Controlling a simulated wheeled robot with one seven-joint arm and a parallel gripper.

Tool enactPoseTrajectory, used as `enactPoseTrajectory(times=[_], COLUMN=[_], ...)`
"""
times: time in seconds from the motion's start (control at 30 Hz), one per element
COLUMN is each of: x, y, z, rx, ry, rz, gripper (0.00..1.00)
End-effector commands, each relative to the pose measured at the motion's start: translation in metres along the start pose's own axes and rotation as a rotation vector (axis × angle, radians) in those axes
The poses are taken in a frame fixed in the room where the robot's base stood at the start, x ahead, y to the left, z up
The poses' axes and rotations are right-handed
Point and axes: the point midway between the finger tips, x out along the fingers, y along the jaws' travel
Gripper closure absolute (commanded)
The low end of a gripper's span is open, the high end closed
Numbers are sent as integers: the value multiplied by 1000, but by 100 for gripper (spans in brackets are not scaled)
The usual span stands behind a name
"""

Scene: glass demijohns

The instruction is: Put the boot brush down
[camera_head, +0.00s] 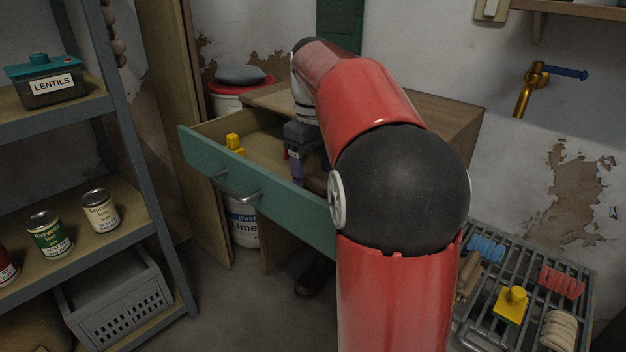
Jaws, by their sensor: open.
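My gripper (308,170) reaches down into the open drawer (262,208) with the teal front. Its jaws are open, and my red arm hides part of them. I cannot make out a boot brush at the jaws; the drawer front and my arm hide much of the drawer's inside. A small yellow object (234,143) stands in the drawer's left part, apart from my gripper.
A slatted metal rack (535,262) at right holds a yellow block-like object (511,304) and blue, red, tan and cream items. A shelf (130,226) with cans stands at left.

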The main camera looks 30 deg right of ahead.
Motion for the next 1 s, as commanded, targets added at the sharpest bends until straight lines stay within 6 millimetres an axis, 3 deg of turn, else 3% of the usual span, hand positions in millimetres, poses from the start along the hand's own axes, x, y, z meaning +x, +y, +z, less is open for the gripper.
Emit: enactPoseTrajectory(times=[0.03,0.2,0.4,1.0], x=[-15,-49,-72,-76], y=[0,0,0,0], z=[-1,-1,-1,0], rx=[0,-1,-1,-1], ry=[3,2,1,-1], rz=[2,2,0,-1], gripper=[33,33,33,33])
